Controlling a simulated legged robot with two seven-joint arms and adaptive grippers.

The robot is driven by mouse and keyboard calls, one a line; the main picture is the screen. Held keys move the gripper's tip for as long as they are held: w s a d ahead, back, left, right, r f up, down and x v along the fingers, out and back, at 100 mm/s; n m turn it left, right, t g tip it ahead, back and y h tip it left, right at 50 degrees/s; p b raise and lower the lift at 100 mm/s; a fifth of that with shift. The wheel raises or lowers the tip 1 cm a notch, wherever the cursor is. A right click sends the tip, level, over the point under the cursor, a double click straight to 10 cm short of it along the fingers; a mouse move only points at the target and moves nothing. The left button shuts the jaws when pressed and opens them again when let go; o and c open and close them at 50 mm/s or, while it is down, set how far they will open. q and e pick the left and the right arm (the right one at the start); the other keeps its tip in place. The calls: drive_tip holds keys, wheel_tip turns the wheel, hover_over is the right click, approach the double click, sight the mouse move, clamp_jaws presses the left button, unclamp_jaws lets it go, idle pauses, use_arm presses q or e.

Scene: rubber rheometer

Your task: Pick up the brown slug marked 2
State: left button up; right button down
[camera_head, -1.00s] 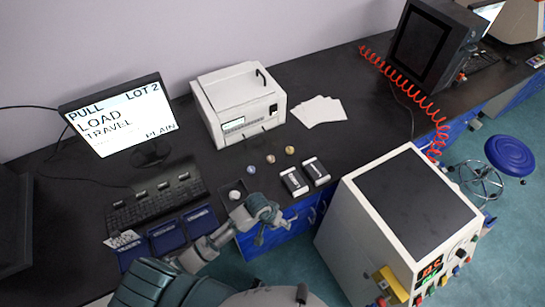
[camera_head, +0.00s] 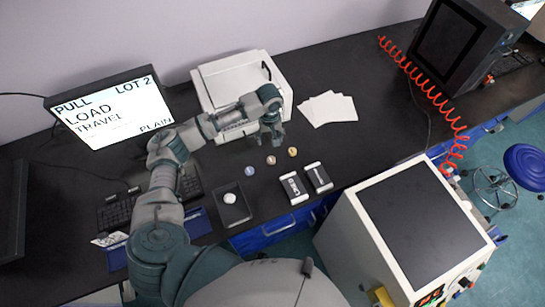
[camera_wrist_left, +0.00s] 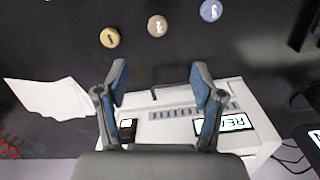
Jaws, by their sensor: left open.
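The brown slug (camera_head: 271,160) is a small round piece on the black bench, between a blue slug (camera_head: 249,171) and a gold slug (camera_head: 292,152). In the left wrist view the brown slug (camera_wrist_left: 157,26) is at top centre, with the gold slug (camera_wrist_left: 110,38) to its left and the blue slug (camera_wrist_left: 211,11) to its right. Dark marks show on them, too small to read surely. My left gripper (camera_head: 271,142) is open and empty, just behind the brown slug in front of the white instrument. Its spread fingers (camera_wrist_left: 159,75) show in the wrist view. My right gripper is out of view.
The white instrument (camera_head: 272,75) stands behind the slugs. White sheets (camera_head: 328,109) lie to the right. Two dark blocks (camera_head: 318,177) lie near the front edge. A dark tray (camera_head: 222,217) holds a white round piece. A large white cabinet (camera_head: 350,235) stands at front right.

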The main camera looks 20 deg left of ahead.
use_arm(q)
wheel_tip(320, 180, down, 5)
hover_over(271, 159)
drive_tip(key=f, duration=0.4)
drive_tip(key=shift+s+d+f, duration=0.15)
drive_tip(key=shift+d+f, duration=0.05)
drive_tip(key=shift+f, duration=0.55)
drive_tip(key=f, duration=0.5)
drive_tip(key=shift+a, duration=0.2)
drive_tip(key=shift+d, duration=0.1)
drive_tip(key=c, duration=1)
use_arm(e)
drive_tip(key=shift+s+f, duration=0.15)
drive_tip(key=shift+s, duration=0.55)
